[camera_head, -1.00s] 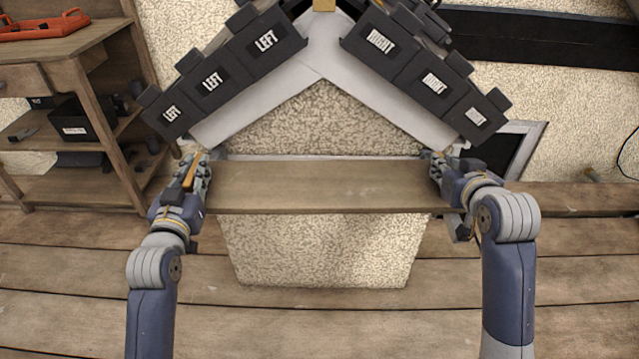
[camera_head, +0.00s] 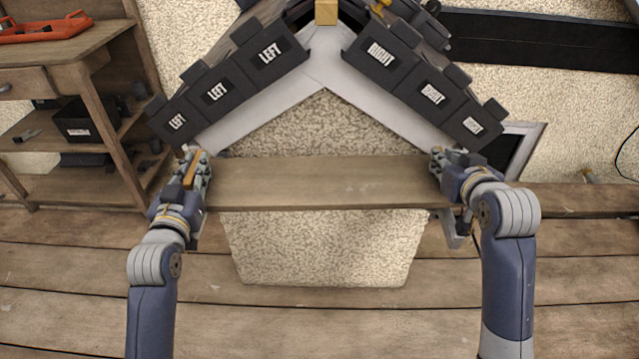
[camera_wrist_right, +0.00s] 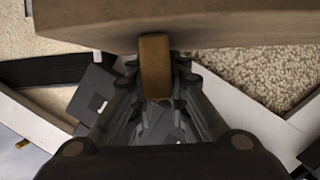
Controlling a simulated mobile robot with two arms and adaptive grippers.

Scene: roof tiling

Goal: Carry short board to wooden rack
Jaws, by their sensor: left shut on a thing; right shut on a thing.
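The short board (camera_head: 320,182) is a flat brown plank held level between my two grippers, in front of the lower part of the gabled roof model. My left gripper (camera_head: 195,172) is shut on its left end. My right gripper (camera_head: 447,165) is shut on its right end. The wooden rack (camera_head: 85,100) stands at the upper left, with a drawer and open shelves.
The gable carries dark tiles marked LEFT (camera_head: 218,90) and RIGHT (camera_head: 432,95). A red-orange tray (camera_head: 45,27) lies on the rack's top, and a black box (camera_head: 80,120) sits on a shelf. The plank floor (camera_head: 300,320) in front is clear.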

